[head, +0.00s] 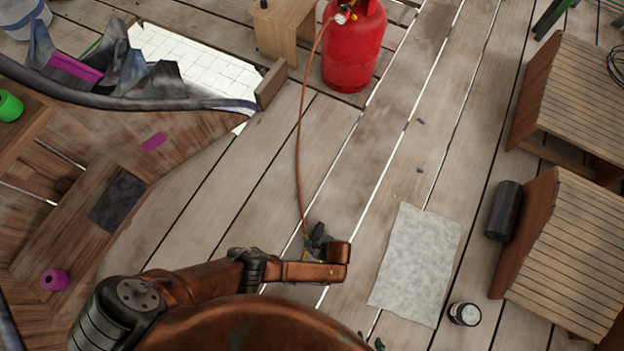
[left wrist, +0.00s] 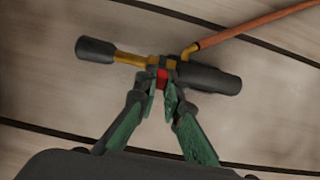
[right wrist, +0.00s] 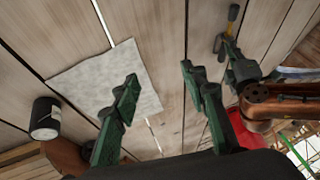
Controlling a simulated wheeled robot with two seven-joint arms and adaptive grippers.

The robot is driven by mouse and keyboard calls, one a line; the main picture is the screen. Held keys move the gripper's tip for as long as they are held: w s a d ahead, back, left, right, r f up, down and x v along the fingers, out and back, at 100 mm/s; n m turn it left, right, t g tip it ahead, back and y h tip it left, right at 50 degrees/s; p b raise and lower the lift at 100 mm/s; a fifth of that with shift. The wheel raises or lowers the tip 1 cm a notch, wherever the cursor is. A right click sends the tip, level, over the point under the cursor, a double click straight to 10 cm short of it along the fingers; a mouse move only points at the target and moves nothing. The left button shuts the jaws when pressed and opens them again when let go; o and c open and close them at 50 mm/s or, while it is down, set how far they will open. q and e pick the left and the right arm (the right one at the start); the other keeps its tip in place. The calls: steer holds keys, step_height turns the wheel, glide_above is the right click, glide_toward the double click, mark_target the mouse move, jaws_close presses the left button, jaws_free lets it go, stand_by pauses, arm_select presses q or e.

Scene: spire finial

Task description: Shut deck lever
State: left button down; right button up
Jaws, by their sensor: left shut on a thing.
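A torch (left wrist: 212,77) with a black handle, brass neck and black nozzle hangs in my left gripper (left wrist: 161,88), whose fingertips pinch it at a small red lever (left wrist: 162,77). In the head view the torch (head: 318,236) shows in part beside my left wrist, above the deck. An orange hose (head: 299,130) runs from it to a red gas cylinder (head: 352,52) with a gauge at its top. My right gripper (right wrist: 160,80) is open and empty, its fingers spread above the deck; it is outside the head view.
A grey sheet (head: 416,263) lies on the planks, with a small jar (head: 464,314) nearby. A dark roll (head: 503,210) lies beside the slatted wooden structures (head: 566,255) at right. A white tiled area (head: 190,66) is at upper left. Planks between hose and sheet are mostly clear.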

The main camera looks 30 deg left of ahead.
arm_select(q)
steer(key=d+f+y+b, duration=0.1)
steer(key=y+b, duration=0.1)
steer(key=b, duration=0.1)
steer(key=shift+s+d+f, duration=0.15)
steer(key=shift+s, duration=0.05)
steer(key=shift+d+y+b, duration=0.2)
steer(key=shift+y+b, duration=0.6)
steer(key=shift+b, duration=0.1)
steer(key=shift+w, duration=0.1)
arm_select(e)
step_height(320, 180, down, 8)
steer(key=d+t, duration=0.2)
steer(key=t, duration=0.1)
steer(key=shift+s+r+n, duration=0.2)
steer(key=shift+s+n, duration=0.05)
steer(key=shift+n, duration=0.15)
arm_select(q)
steer(key=c, duration=2)
jaws_free()
steer(key=shift+a, duration=0.1)
steer(key=shift+c, duration=0.2)
steer(key=v, duration=1.2)
